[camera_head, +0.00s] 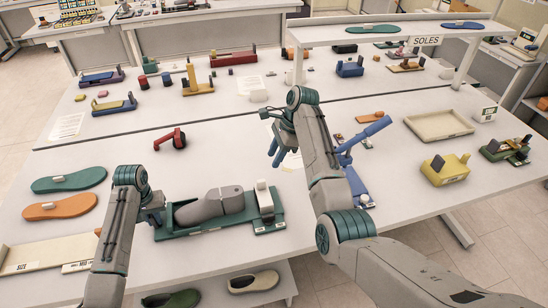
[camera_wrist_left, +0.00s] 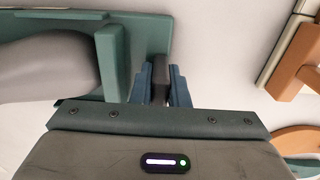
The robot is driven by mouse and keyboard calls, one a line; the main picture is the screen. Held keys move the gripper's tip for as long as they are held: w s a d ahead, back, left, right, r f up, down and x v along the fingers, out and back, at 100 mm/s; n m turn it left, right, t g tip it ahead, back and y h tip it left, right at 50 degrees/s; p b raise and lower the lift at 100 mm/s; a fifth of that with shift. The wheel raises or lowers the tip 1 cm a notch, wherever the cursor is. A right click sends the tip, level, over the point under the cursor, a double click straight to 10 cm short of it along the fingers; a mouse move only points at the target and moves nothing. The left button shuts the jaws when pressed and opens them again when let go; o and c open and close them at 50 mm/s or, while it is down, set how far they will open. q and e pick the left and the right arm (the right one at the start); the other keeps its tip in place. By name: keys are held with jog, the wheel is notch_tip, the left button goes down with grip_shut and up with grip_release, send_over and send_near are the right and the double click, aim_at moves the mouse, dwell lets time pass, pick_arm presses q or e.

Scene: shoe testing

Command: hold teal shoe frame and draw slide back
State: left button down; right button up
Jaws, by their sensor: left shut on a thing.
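The teal shoe frame (camera_head: 198,228) lies on the near table with a grey foot form (camera_head: 210,204) in it. At its right end stands a pale upright block with a dark part, which looks like the slide (camera_head: 265,198). My left gripper (camera_head: 155,217) is at the frame's left end. In the left wrist view its blue fingers (camera_wrist_left: 160,88) are shut on a dark handle (camera_wrist_left: 160,75) beside the frame's teal end wall (camera_wrist_left: 112,62). My right gripper (camera_head: 276,154) is beyond the frame, above the table, its fingers apart and nothing seen between them.
A blue device with a lever (camera_head: 355,165) stands right of my right gripper, partly behind my arm. Green (camera_head: 85,178) and orange (camera_head: 62,206) soles lie left. A red clamp-like item (camera_head: 172,139) sits behind the frame. A cream tray (camera_head: 438,123) and yellow block (camera_head: 446,169) are right.

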pick_arm(q)
jog(key=c, duration=1.3)
grip_release()
